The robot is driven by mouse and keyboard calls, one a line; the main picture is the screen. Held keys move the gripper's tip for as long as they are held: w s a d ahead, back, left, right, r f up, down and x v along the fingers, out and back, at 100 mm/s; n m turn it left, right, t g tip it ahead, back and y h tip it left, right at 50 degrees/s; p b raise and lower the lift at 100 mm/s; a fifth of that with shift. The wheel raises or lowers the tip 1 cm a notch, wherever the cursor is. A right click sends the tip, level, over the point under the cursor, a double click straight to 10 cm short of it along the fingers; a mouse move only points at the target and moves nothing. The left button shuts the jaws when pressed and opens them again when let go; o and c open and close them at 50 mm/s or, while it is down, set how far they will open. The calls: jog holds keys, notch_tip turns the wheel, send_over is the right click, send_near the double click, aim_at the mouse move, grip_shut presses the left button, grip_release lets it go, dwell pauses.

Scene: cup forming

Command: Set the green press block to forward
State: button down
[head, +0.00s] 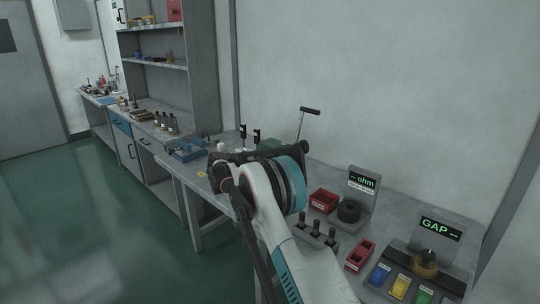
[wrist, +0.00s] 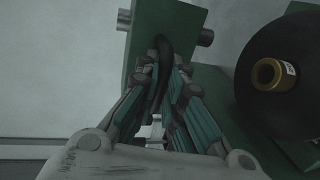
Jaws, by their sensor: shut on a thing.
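The green press block (wrist: 165,22) fills the top middle of the wrist view, with metal pins sticking out at its sides. A dark, narrow handle-like piece (wrist: 161,62) stands in front of it. My gripper (wrist: 164,75) is closed around this dark piece, right at the block's lower edge. In the head view, a small part of a green body (head: 270,144) shows behind my arm on the bench. My arm hides the gripper and most of that green body there.
A black disc (wrist: 295,60) with a brass hub sits close right of the gripper. A lever with a black handle (head: 310,111) rises behind my arm. Red bins (head: 324,200), an ohm display (head: 364,183) and a GAP display (head: 437,230) stand on the bench to the right.

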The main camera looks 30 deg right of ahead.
jog(key=f+v, duration=0.2)
jog(key=v, duration=0.8)
jog(key=shift+a+f+p, duration=0.15)
jog(key=shift+a+p, duration=0.1)
jog(key=shift+p, duration=0.05)
jog(key=shift+s, duration=0.1)
jog(key=c, duration=2)
grip_release()
jog(key=shift+a, duration=0.15)
jog(key=shift+o, duration=0.2)
jog(key=shift+a, duration=0.1)
jog(key=v, duration=1.2)
